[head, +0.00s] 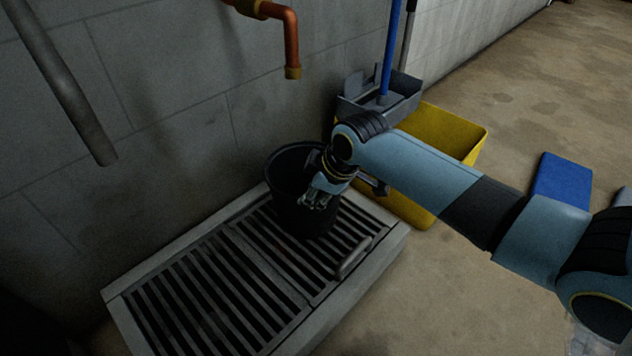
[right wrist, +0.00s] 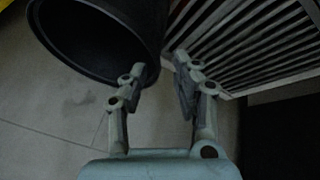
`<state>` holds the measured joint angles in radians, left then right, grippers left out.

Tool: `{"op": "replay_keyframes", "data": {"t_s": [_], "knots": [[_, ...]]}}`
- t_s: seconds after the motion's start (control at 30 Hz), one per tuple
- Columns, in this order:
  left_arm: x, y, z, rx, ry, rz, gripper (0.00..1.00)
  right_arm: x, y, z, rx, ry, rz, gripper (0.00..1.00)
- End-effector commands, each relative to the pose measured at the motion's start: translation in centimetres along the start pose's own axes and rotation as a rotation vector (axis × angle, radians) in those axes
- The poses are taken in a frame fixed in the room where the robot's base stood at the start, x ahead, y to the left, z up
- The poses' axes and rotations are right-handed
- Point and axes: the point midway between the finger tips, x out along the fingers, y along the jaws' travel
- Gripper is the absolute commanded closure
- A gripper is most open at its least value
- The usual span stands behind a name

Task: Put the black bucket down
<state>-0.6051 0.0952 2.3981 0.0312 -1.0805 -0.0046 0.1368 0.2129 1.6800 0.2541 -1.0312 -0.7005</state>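The black bucket (head: 290,165) is upright over the far right part of the floor grate (head: 205,305), close to the wall, and its base appears to rest on the bars. My right gripper (head: 318,202) is at the bucket's near side, below rim height in the picture. In the right wrist view the bucket (right wrist: 95,30) fills the upper left, with its open mouth showing. There my right gripper's fingers (right wrist: 160,66) are spread with a gap between them, the left finger close to the rim. Whether it touches the bucket I cannot tell. My left gripper is not in view.
A copper pipe spout (head: 291,50) hangs from the wall above the bucket. A yellow mop bucket (head: 450,130) with a grey wringer (head: 405,95) stands behind my right arm. A blue object (head: 562,180) lies on the floor at right. The grate's left part is clear.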

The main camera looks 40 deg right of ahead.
Motion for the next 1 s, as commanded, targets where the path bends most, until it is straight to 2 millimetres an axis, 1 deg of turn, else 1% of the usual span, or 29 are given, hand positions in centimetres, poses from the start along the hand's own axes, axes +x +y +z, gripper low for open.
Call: {"op": "replay_keyframes", "data": {"t_s": [0.03, 0.1, 0.23, 0.37, 0.43, 0.47, 0.57, 0.6, 0.63, 0.67, 0.7, 0.73, 0.8, 0.9, 1.0], "knots": [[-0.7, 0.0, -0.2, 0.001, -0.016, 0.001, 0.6, -0.6, 0.1, -0.2, 0.0, 0.002, 0.002, 0.71], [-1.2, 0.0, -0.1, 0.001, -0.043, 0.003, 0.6, -0.9, 0.1, -0.1, 0.0, 0.001, 0.001, 0.71], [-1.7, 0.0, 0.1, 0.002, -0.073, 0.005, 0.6, -1.2, 0.0, 0.0, 0.001, 0.0, 0.0, 0.71], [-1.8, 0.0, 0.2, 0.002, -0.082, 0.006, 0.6, -1.2, -0.2, 0.1, 0.004, -0.002, -0.002, 0.71], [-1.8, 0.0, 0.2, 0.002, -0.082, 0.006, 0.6, -1.8, -1.3, 0.7, 0.024, -0.008, -0.008, 0.71], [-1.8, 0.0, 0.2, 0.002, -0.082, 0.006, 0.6, -2.3, -2.2, 1.2, 0.044, -0.012, -0.014, 0.71], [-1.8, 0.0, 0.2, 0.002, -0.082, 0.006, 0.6, -5.3, -6.4, 3.5, 0.149, -0.041, -0.033, 0.71], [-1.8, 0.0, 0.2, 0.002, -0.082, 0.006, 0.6, -7.0, -8.2, 4.5, 0.206, -0.056, -0.038, 0.71], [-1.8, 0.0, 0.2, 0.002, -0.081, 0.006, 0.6, -8.4, -9.5, 5.3, 0.251, -0.067, -0.041, 0.71], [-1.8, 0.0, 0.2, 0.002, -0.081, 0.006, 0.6, -9.8, -10.6, 6.0, 0.296, -0.079, -0.042, 0.71], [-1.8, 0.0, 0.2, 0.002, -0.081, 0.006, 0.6, -11.8, -11.9, 6.8, 0.355, -0.094, -0.042, 0.71], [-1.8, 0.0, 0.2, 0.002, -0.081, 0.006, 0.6, -13.2, -12.8, 7.4, 0.398, -0.106, -0.041, 0.71], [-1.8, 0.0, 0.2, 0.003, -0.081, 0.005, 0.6, -16.1, -14.3, 8.3, 0.486, -0.129, -0.034, 0.71], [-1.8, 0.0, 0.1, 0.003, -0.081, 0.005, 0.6, -19.1, -15.4, 9.2, 0.576, -0.151, -0.023, 0.71], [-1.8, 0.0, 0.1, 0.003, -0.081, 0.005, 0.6, -20.3, -15.8, 9.5, 0.615, -0.161, -0.017, 0.71]]}}
